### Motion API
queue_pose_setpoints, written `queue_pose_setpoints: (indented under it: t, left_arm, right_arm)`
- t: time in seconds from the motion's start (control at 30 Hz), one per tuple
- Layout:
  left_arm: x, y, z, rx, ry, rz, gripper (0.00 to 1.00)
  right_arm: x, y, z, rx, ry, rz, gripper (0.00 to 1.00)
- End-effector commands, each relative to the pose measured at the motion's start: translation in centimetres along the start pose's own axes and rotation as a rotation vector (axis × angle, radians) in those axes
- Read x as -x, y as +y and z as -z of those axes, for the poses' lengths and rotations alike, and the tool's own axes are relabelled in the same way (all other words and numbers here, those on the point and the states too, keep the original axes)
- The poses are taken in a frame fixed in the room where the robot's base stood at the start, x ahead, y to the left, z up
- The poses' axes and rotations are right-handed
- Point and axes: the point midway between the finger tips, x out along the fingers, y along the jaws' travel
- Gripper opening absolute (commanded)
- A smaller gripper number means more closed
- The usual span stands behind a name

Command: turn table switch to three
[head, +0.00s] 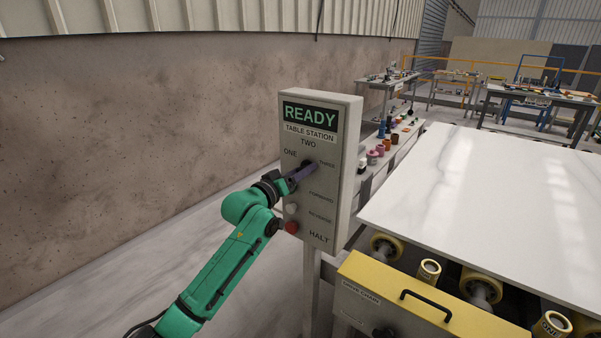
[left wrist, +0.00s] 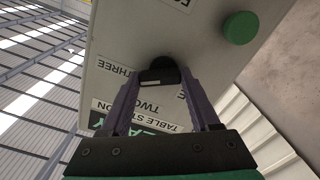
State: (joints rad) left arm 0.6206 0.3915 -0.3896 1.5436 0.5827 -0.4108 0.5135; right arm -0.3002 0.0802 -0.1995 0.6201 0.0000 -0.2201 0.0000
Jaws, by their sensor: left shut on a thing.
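The table switch, a dark round knob (left wrist: 157,70), sits on the grey control box (head: 346,150) among the labels ONE, TWO and THREE. In the head view my left gripper (head: 306,170) reaches it from the lower left and covers most of it. In the left wrist view the two purple fingers of my left gripper (left wrist: 158,80) lie on either side of the knob and are shut on it. I cannot tell clearly which label the knob points to. The box display reads READY. My right gripper is not in view.
Below the switch are a pale button (head: 291,208) and a red button (head: 291,228). A green button (left wrist: 240,27) shows in the left wrist view. A white stone slab (head: 480,200) lies on rollers to the right.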

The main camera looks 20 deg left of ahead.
Motion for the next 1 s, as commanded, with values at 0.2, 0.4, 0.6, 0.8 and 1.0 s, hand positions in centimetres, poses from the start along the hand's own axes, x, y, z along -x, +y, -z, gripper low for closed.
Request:
queue_pose_setpoints:
  t: [0.2,0.4,0.6,0.8,1.0]
  left_arm:
    - [0.0,-0.1,-0.1,-0.004,-0.002,0.002,0.81]
    - [0.0,0.0,0.0,-0.002,-0.001,0.001,0.93]
    - [0.3,-0.1,-0.1,-0.001,0.000,0.001,0.93]
    - [3.2,-0.2,-0.3,-0.005,-0.001,0.001,0.93]
    - [9.0,-0.3,-0.6,-0.007,-0.004,0.003,0.93]
  right_arm:
    - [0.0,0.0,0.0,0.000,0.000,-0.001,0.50]
    - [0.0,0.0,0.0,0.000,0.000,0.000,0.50]
    - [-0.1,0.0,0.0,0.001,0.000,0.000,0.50]
    - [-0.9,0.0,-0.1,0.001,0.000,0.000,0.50]
    - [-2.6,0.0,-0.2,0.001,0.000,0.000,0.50]
